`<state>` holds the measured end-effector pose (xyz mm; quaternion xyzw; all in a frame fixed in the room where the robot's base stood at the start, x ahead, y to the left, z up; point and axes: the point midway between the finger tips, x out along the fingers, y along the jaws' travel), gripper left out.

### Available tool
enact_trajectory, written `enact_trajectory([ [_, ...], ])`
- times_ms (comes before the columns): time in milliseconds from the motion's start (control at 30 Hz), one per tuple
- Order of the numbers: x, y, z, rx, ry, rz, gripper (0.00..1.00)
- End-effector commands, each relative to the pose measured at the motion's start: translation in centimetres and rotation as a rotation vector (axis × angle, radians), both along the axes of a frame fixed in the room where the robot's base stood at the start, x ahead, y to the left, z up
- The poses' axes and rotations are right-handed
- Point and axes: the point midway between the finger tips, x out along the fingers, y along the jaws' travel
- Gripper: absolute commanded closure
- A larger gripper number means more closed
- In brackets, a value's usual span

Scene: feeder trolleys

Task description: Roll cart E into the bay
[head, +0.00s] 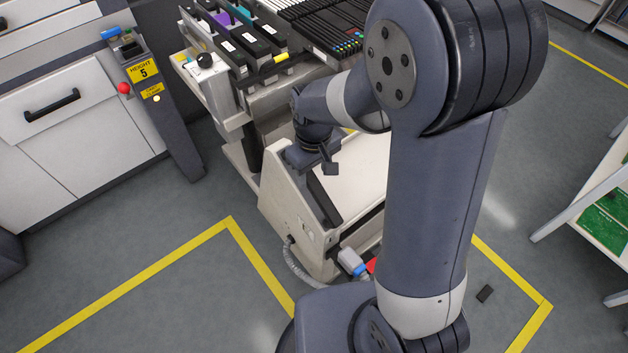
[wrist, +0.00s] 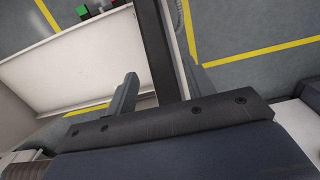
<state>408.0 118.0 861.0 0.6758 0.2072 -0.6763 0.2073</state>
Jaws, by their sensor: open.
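A cart (head: 272,190) with a beige body stands in the middle of the head view, with feeders (head: 250,40) loaded on top. No letter is readable on it. A dark bar (head: 322,200) runs along its sloped front. My gripper (head: 322,165) is at the upper end of this bar, partly hidden by my own arm. In the wrist view my gripper (wrist: 164,78) is open, one finger on each side of the dark bar (wrist: 154,35). Gaps show between bar and fingers, so it is not gripped. My arm hides the cart's right side.
A grey post (head: 165,110) with a "HEIGHT 5" label and red knob stands left, by white drawers (head: 75,110). Yellow lines (head: 130,283) mark the floor. A grey hose (head: 297,268) hangs at the cart's foot. A white rack (head: 590,205) stands right.

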Motion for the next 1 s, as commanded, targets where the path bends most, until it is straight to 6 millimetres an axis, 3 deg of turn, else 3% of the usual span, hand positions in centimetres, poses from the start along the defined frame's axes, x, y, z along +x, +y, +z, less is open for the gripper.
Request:
enact_trajectory([
  [100, -0.1, -0.1, -2.3, -0.002, 0.005, -0.001, 0.49],
  [300, 0.0, 0.0, -4.4, -0.001, 0.002, -0.001, 0.49],
  [667, 0.0, 0.0, -4.9, 0.001, -0.001, -0.001, 0.49],
  [1000, 0.0, 0.0, -4.9, 0.001, -0.001, -0.001, 0.75],
])
